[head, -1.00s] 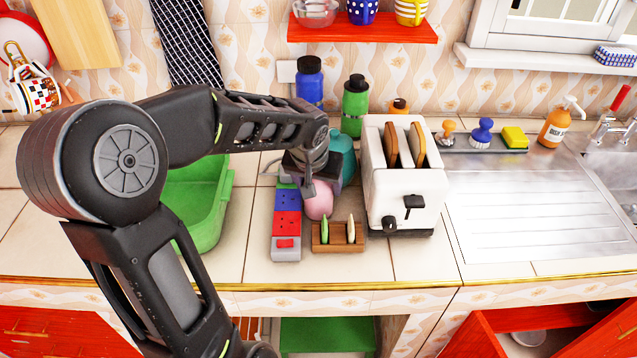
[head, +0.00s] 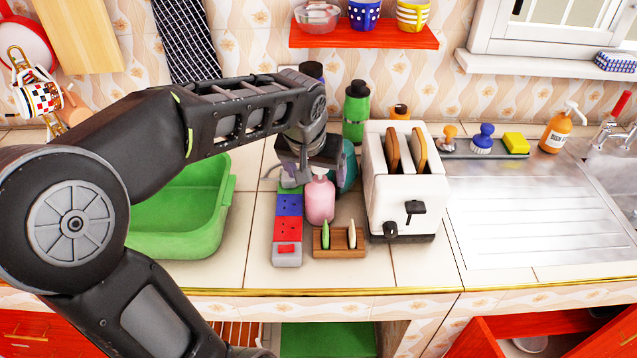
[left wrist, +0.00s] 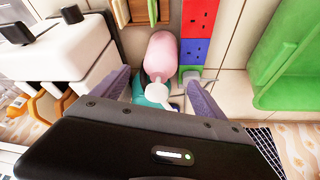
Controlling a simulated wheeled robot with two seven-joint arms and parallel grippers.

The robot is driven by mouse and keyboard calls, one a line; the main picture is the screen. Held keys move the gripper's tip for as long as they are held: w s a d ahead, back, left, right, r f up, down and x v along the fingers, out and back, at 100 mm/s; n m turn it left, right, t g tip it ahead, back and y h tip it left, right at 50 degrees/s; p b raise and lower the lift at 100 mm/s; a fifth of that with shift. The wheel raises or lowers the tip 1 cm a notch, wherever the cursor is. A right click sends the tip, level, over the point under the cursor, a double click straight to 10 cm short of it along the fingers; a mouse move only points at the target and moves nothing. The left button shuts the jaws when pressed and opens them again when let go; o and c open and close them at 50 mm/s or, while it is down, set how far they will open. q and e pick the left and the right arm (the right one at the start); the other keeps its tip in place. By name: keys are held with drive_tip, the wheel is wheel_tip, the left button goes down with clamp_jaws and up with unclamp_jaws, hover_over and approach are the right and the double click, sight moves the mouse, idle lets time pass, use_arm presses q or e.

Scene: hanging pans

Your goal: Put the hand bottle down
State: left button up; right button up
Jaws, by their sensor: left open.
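The hand bottle, a pink bottle (head: 320,202) with a white pump, stands upright on the counter between the power strip and the toaster. It also shows in the left wrist view (left wrist: 162,52), its white pump pointing toward my gripper. My left gripper (head: 305,172) is behind and just above the bottle in the head view. In the left wrist view, my left gripper (left wrist: 160,92) has its two purple-grey fingers spread wide, on either side of the pump and apart from the bottle. A teal object (left wrist: 150,95) behind the bottle is partly hidden. My right gripper is not in view.
A blue and red power strip (head: 288,228) lies left of the bottle, a small wooden rack (head: 340,248) in front, and a white toaster (head: 405,190) right. A green bottle (head: 356,112) stands behind. A green basin (head: 185,235) is farther left. The front counter strip is clear.

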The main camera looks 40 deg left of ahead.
use_arm(q)
drive_tip(key=shift+v, duration=2.15)
drive_tip(key=shift+f, duration=0.1)
